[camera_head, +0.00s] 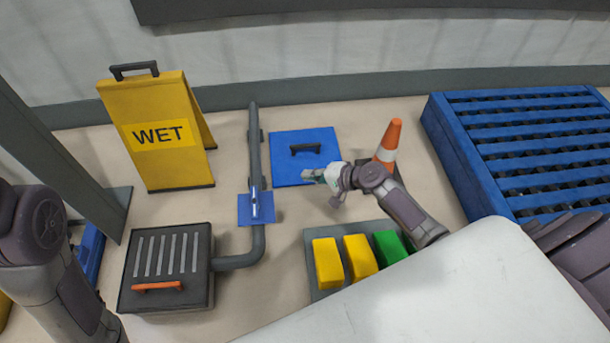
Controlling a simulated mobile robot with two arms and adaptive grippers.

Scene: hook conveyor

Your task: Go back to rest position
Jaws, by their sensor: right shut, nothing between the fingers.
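My right gripper (313,175) is shut and empty. It shows near the middle of the view, at the end of my right arm, which comes in from the lower right. It appears in front of the lower right part of a blue square plate (288,143) with a black handle; I cannot tell how high above it the gripper is. My left arm shows at the left edge, but its gripper is not in view.
A yellow WET sign (158,135) stands at the back left. A dark box (167,269) with an orange handle joins a grey pipe (254,150). An orange cone (389,143) stands beside my right arm. Yellow and green blocks (343,262) sit nearer. A blue roller conveyor (455,150) fills the right.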

